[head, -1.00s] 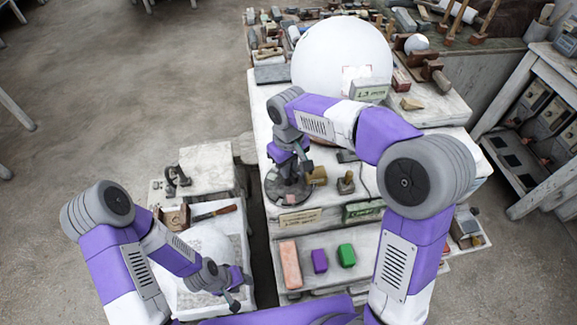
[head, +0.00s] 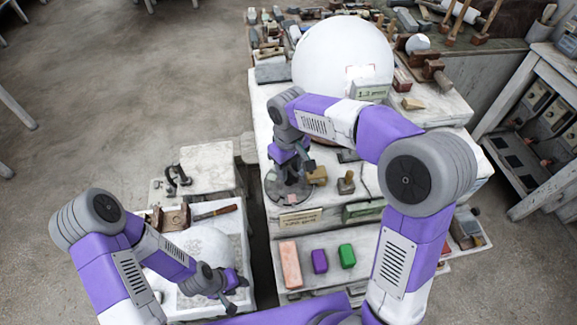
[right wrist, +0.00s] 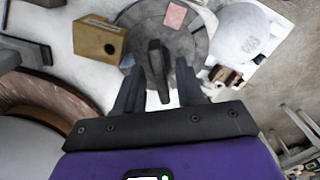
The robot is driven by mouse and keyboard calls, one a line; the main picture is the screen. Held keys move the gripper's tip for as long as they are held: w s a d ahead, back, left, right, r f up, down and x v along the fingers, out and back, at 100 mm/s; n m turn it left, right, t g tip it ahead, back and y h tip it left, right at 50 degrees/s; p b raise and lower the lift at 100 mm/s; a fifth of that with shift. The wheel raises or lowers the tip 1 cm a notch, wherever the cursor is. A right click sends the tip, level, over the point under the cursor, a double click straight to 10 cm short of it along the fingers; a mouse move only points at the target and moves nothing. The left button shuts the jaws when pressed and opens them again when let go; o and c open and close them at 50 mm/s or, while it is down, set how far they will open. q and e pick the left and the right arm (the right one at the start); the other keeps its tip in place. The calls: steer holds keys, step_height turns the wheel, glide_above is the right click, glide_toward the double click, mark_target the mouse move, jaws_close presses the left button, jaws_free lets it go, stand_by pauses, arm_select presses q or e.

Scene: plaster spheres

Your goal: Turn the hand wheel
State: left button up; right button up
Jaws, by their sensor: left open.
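The hand wheel (head: 291,193) is a grey disc with a pink patch, lying flat near the left edge of the white bench in the head view. In the right wrist view its grey rim (right wrist: 199,45) and upright dark handle (right wrist: 157,68) show. My right gripper (right wrist: 158,88) is over the wheel, its two fingers apart on either side of the handle, with gaps visible. In the head view my right gripper (head: 303,167) partly hides the wheel. My left gripper (head: 231,289) is open, low at the left, beside a white sphere (head: 205,250).
A tan block (head: 317,175) stands close right of the wheel. A large white sphere (head: 343,60) sits behind. Orange (head: 290,264), purple (head: 319,260) and green (head: 347,255) blocks lie on the front shelf. A wooden-handled tool (head: 215,212) lies on the left stand.

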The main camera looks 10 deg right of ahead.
mark_target(289, 168)
steer(key=shift+r, duration=0.1)
step_height(289, 168, up, 7)
steer(key=shift+r, duration=0.2)
stand_by(0.7)
